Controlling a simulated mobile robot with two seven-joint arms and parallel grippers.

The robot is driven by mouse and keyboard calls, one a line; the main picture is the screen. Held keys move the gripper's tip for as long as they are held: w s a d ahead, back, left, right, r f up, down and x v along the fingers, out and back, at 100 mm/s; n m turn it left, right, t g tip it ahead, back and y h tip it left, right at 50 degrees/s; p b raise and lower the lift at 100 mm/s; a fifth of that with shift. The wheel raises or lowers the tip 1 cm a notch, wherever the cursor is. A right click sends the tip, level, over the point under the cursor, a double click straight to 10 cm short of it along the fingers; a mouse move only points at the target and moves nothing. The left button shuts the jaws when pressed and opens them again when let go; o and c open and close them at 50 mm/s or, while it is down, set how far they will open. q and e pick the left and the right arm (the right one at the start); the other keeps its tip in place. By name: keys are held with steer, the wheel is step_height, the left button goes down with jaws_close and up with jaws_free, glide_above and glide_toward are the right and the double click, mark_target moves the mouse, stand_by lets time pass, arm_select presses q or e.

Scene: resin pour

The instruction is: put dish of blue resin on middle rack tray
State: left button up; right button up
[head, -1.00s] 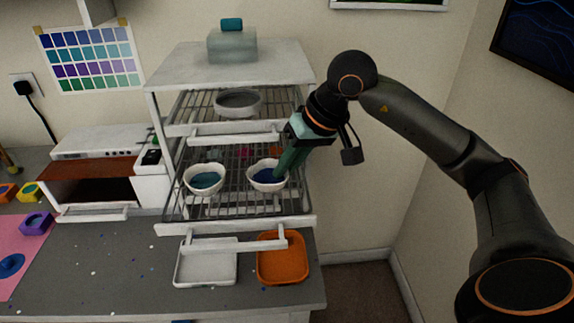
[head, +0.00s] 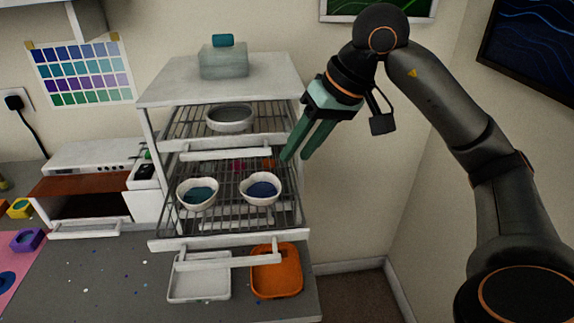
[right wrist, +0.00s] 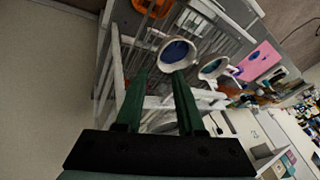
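A white dish of blue resin (head: 261,188) sits upright on the pulled-out middle rack tray (head: 228,226), on its right side. It also shows in the right wrist view (right wrist: 178,54). A white dish of teal resin (head: 198,193) stands to its left on the same tray. My right gripper (head: 294,157) is above and to the right of the blue dish, apart from it. Its green fingers are spread and empty in the right wrist view (right wrist: 158,82). My left gripper is not in view.
A grey dish (head: 230,118) stands on the upper rack tray. A white tray (head: 199,284) and an orange tray (head: 289,278) lie on the counter below the rack. A small oven (head: 85,190) stands to the left. The space right of the rack is clear.

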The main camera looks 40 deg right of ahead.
steer(key=shift+v, duration=1.7)
